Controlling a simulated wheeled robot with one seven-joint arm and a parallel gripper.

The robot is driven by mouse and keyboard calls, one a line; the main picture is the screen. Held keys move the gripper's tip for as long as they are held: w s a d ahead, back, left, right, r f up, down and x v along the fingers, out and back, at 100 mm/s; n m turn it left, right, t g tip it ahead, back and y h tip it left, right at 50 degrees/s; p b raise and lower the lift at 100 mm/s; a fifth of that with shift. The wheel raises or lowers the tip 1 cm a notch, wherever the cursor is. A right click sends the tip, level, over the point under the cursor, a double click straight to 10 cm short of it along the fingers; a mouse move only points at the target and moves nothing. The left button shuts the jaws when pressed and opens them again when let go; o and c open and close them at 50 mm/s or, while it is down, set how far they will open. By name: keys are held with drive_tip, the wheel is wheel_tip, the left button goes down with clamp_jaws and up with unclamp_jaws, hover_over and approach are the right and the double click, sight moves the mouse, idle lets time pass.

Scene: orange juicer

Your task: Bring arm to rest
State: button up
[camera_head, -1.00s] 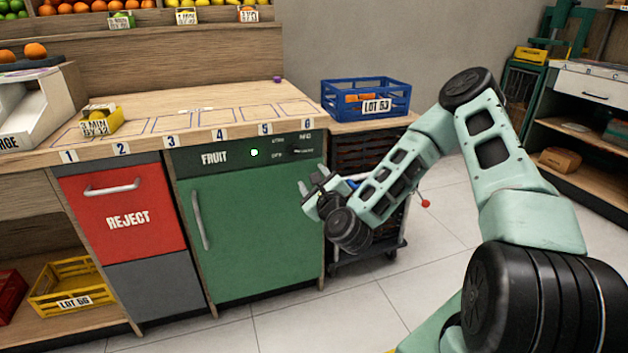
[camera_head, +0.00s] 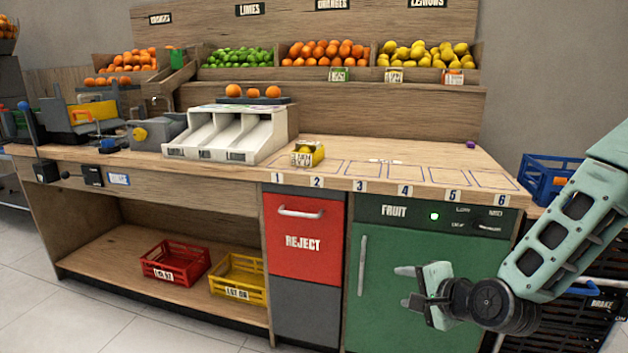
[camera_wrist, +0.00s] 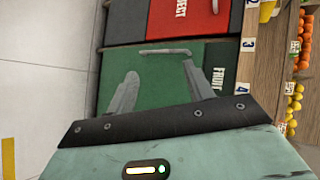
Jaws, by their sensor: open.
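My gripper (camera_head: 411,286) is open and empty. In the head view it hangs in front of the green FRUIT door (camera_head: 385,305), below the counter edge, with its fingers pointing left. In the wrist view, my gripper (camera_wrist: 162,85) shows its two fingers spread apart with nothing between them. The green door (camera_wrist: 150,75) and its handle are seen beyond the fingers, and the gripper looks apart from them. My arm comes in from the right side of the head view, bent at the wrist.
The wooden counter (camera_head: 225,176) carries a white sorting tray (camera_head: 262,135) and a small yellow box (camera_head: 307,154). A blue crate (camera_head: 540,180) stands at the right, near my arm. A red REJECT drawer (camera_head: 300,262) is left of the green door. The floor at lower left is clear.

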drive_tip(key=s+a+r+n+g+h, duration=0.1)
drive_tip(key=s+a+n+g, duration=0.25)
drive_tip(key=s+n, duration=0.3)
drive_tip(key=s+a+r+n+g, duration=0.1)
drive_tip(key=s+a+n+g, duration=0.25)
drive_tip(key=s+n, duration=0.35)
drive_tip(key=s+d+r+n+g+h, duration=0.15)
drive_tip(key=s+r+n, duration=0.25)
drive_tip(key=s, duration=0.4)
drive_tip(key=s+r+n+g+h, duration=0.2)
drive_tip(key=s+r+n, duration=0.15)
drive_tip(key=s, duration=0.55)
wheel_tip(320, 180, up, 19)
drive_tip(key=p, duration=1.9)
drive_tip(key=shift+w+p, duration=0.25)
drive_tip(key=shift+p, duration=0.1)
drive_tip(key=shift+a, duration=0.15)
